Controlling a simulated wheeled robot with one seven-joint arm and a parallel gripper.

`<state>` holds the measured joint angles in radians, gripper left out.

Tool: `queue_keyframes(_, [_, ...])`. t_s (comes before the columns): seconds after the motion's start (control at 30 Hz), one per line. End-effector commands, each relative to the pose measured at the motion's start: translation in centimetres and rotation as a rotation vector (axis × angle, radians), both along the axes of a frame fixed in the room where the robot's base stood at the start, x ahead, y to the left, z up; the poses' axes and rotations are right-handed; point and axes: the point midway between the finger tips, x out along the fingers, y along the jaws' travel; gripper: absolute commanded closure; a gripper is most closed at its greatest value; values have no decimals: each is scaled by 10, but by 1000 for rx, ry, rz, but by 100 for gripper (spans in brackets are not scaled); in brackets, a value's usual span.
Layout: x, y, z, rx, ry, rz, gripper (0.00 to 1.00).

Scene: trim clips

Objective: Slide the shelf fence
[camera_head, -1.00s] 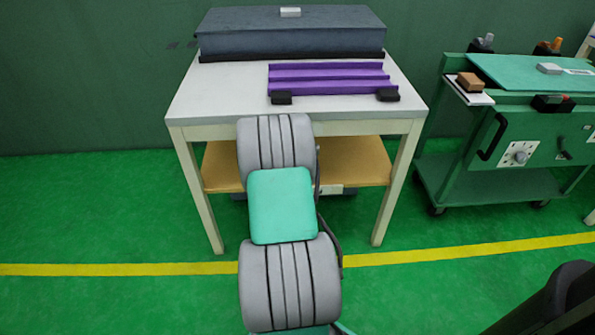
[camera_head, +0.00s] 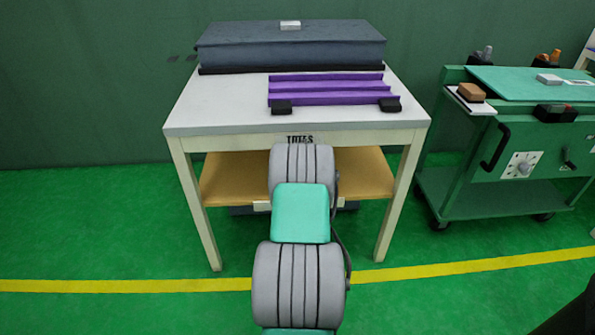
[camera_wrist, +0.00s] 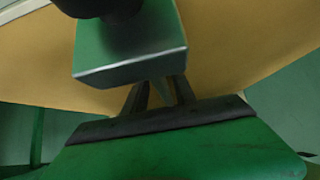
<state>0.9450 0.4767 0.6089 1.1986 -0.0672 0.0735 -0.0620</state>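The worktable has a tan lower shelf (camera_head: 232,180), which also fills much of the wrist view (camera_wrist: 235,45). A pale bar (camera_head: 262,206) shows low at the shelf's front edge, partly behind my arm; I cannot tell whether it is the fence. In the wrist view a green block with a bright metal edge (camera_wrist: 130,50) and a dark round part above it sits close ahead of my gripper (camera_wrist: 160,95). Two dark fingers reach up to just below or behind the block, their tips hidden. Contact is unclear. My gripper is hidden behind my arm in the head view.
On the tabletop (camera_head: 225,115) lie a long grey box (camera_head: 290,50) and a purple ridged tray (camera_head: 330,90) with black end pieces. Table legs flank the shelf opening. A green cart (camera_head: 490,180) stands to the right. The floor left of the table is clear.

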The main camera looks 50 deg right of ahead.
Motion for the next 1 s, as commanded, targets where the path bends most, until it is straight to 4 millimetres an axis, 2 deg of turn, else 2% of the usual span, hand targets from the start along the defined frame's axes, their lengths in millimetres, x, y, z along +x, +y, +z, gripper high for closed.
queue_keyframes(0.07, [0, 0, 0, 0, 0, 0, 70])
queue_keyframes(0.43, [0, 1, 0, 1, 1, 0, 100])
queue_keyframes(1.0, [0, 1, 0, 1, 1, 0, 100])
